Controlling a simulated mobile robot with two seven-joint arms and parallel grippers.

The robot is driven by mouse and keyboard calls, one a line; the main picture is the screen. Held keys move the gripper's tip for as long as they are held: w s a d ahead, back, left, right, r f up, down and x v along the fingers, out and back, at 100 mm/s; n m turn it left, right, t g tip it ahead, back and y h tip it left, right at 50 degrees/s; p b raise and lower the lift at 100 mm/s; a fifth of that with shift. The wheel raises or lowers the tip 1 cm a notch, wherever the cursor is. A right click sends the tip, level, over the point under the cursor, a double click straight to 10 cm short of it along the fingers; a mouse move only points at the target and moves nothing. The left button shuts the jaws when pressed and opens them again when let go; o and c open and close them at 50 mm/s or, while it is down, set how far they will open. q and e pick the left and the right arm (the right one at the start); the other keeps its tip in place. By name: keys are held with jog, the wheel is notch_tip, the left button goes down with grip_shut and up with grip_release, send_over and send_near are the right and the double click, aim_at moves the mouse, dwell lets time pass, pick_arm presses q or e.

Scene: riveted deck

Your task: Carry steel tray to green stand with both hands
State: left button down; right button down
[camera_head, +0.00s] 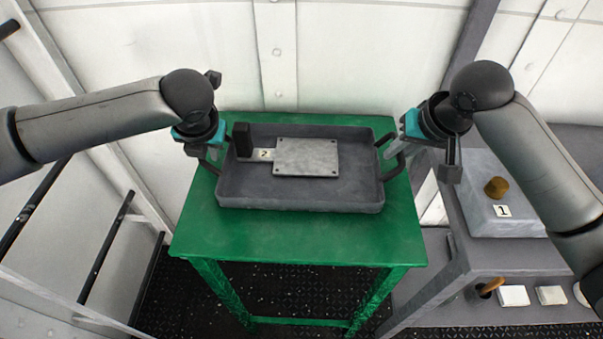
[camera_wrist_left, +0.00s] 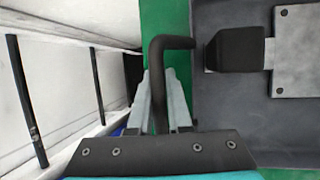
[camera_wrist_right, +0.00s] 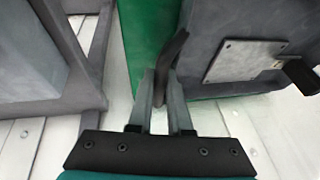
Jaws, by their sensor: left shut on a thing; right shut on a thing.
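The steel tray (camera_head: 300,199) is a dark grey rectangular tray with a black handle at each end. It is over the top of the green stand (camera_head: 300,240) and looks level; I cannot tell whether it touches the stand. In it lie a light metal plate (camera_head: 307,157) and a black block (camera_head: 242,139) with a tag marked 2. My left gripper (camera_head: 212,150) is shut on the tray's left handle, seen closely in the left wrist view (camera_wrist_left: 158,100). My right gripper (camera_head: 403,142) is shut on the right handle, also seen in the right wrist view (camera_wrist_right: 163,92).
A grey bench (camera_head: 465,262) stands to the right, with a grey box (camera_head: 510,222) marked 1 and a brown knob on it. Small white blocks (camera_head: 513,295) lie on its lower shelf. Dark rails (camera_head: 105,245) run along the left wall. The stand's front top is clear.

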pick_arm(q)
jog(key=shift+f, duration=0.3)
pick_arm(e)
jog(key=shift+f, duration=0.3)
pick_arm(q)
jog(key=c, duration=0.8)
grip_release()
jog(key=shift+r, duration=0.1)
jog(key=shift+c, duration=0.2)
pick_arm(e)
jog(key=c, duration=0.8)
grip_release()
jog(key=shift+r, duration=0.1)
jog(key=shift+c, duration=0.2)
pick_arm(q)
jog(key=shift+r, duration=0.1)
jog(key=v, duration=1.1)
jog(key=shift+s+d+r, duration=0.1)
jog(key=shift+s+r, duration=0.1)
jog(key=shift+r, duration=0.15)
pick_arm(e)
jog(key=shift+s+r, duration=0.1)
jog(key=shift+r, duration=0.15)
jog(key=v, duration=1.1)
jog(key=shift+s+r, duration=0.15)
jog(key=shift+r, duration=0.05)
jog(key=shift+d, duration=0.1)
pick_arm(q)
jog(key=shift+s, duration=0.1)
